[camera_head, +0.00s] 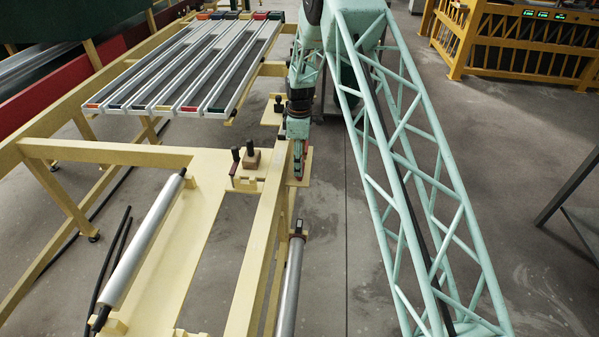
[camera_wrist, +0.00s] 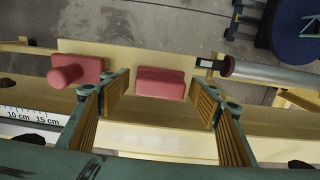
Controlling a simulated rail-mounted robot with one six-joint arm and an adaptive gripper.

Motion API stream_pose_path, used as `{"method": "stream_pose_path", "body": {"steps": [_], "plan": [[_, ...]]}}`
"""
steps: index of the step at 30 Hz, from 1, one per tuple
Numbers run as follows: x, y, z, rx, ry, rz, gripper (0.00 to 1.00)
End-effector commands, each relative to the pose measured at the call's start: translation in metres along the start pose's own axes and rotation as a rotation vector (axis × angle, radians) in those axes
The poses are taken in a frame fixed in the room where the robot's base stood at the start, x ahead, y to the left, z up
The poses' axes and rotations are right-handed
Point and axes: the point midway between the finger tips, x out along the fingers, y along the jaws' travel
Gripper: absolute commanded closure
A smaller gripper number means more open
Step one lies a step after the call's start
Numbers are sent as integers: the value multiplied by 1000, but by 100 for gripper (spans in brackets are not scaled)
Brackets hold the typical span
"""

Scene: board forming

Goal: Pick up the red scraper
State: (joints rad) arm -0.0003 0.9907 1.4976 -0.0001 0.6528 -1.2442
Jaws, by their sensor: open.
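Two red pieces lie on a tan plate in the wrist view. One is a plain oblong red block (camera_wrist: 160,83), which looks like the scraper, though I cannot be sure. The other is a red piece with a rounded knob (camera_wrist: 77,71), farther left. My gripper (camera_wrist: 164,92) is open, with one finger on either side of the oblong block and a gap on both sides. In the head view my gripper (camera_head: 298,150) points down over the plate beside the yellow beam, and a bit of red (camera_head: 299,168) shows at its fingers.
A brown block with a black knob (camera_head: 252,159) and a dark-handled tool (camera_head: 235,165) stand left of my gripper. A ruler strip (camera_wrist: 30,118) lies at the wrist view's left. A metal roller (camera_wrist: 270,73) is at the right. A slatted grey rack (camera_head: 190,65) stands behind.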

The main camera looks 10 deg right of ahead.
Motion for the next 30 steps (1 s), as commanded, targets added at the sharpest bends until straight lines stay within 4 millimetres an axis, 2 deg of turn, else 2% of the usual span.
{"method": "stream_pose_path", "body": {"steps": [14, 26, 30], "plan": [[0, 0, 0, 0, 0, 0, 44], [0, 0, 0, 0, 0, 0, 80], [0, 0, 0, 0, 0, 0, 80]]}}
